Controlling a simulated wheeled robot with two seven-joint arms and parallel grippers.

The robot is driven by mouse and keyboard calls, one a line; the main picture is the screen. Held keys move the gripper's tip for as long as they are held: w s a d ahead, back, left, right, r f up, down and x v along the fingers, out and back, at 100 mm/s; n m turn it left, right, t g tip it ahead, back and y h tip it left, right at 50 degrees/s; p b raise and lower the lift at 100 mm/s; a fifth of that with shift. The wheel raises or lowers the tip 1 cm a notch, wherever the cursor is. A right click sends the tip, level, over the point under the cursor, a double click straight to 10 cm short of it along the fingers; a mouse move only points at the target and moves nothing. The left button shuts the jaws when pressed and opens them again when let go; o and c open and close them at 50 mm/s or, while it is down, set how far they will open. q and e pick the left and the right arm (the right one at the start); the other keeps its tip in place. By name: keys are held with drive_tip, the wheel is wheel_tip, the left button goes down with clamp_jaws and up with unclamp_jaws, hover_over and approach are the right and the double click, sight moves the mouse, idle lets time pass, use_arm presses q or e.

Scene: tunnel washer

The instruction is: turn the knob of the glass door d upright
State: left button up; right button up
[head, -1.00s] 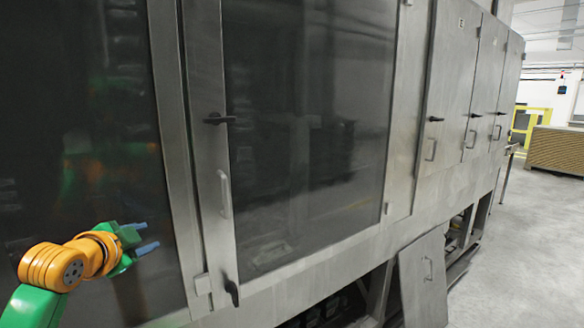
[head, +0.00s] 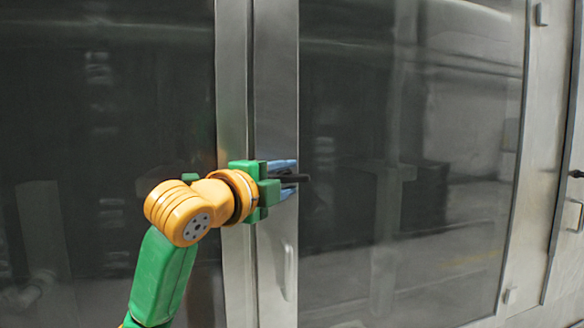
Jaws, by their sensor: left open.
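The black knob (head: 297,178) sits on the metal frame of the glass door (head: 400,150). Its visible end points right and lies about level, not upright. I see no letter on this door. My left gripper (head: 284,179), with blue fingers, is at the knob, with its fingers above and below it. The fingers are open; I cannot tell whether they touch the knob. The gripper hides the knob's base. My right gripper is not in view.
A metal pull handle (head: 288,272) is on the door frame just below the gripper. Another dark glass panel (head: 100,110) is to the left. At the right edge are a metal panel with a second black knob (head: 576,174) and a pull handle.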

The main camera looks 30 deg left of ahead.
use_arm(q)
drive_tip(key=shift+w+a+f, duration=0.1)
drive_tip(key=shift+w+f, duration=0.15)
drive_tip(key=shift+w, duration=0.65)
drive_tip(key=shift+s, duration=0.15)
drive_tip(key=c, duration=0.5)
drive_tip(key=shift+r, duration=0.1)
clamp_jaws()
